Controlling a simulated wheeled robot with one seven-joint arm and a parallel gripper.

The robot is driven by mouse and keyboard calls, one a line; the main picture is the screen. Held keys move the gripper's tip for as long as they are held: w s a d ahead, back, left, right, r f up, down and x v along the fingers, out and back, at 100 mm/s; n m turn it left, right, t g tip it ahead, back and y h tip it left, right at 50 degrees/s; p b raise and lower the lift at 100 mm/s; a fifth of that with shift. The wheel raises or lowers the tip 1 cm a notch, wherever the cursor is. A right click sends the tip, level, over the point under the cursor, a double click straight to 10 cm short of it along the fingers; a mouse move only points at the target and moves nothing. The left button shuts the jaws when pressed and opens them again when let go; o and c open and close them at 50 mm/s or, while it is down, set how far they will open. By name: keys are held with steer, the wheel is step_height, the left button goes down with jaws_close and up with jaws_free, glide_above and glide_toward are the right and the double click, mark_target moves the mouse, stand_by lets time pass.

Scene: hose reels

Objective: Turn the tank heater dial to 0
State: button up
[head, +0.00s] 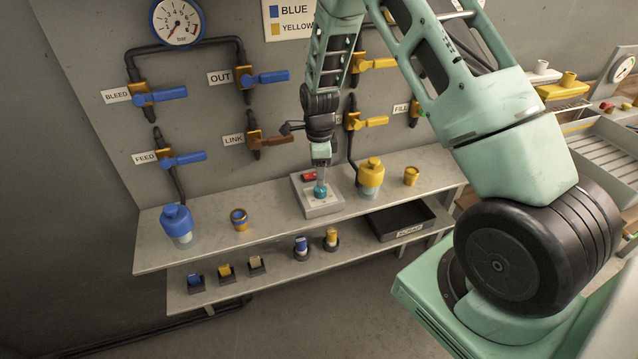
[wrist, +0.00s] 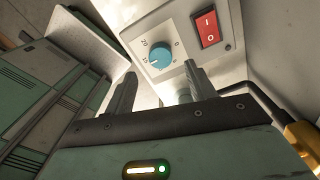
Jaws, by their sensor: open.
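The heater dial is a round blue knob (wrist: 159,55) on a light grey control box (head: 318,208). In the wrist view its white mark points towards the figure 15, with 20 above that and a 0 to the right of the knob. My gripper (wrist: 160,70) is open, with one finger to each side of the knob's lower side in the picture. In the head view my gripper (head: 321,181) points down over the blue knob (head: 320,191). I cannot tell whether the fingers touch the knob.
A red rocker switch (wrist: 208,28) sits beside the dial. On the upper shelf, a yellow-capped jar (head: 371,174) stands close right of the box, and a blue-capped jar (head: 177,222) stands far left. A black tray (head: 402,220) lies lower right. Valves and hoses line the wall behind.

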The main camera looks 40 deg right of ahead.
mark_target(320, 191)
step_height(320, 191, down, 6)
steer(key=shift+r+p, duration=0.1)
steer(key=shift+p, duration=0.2)
steer(key=shift+c, duration=0.3)
steer(key=c, duration=0.9)
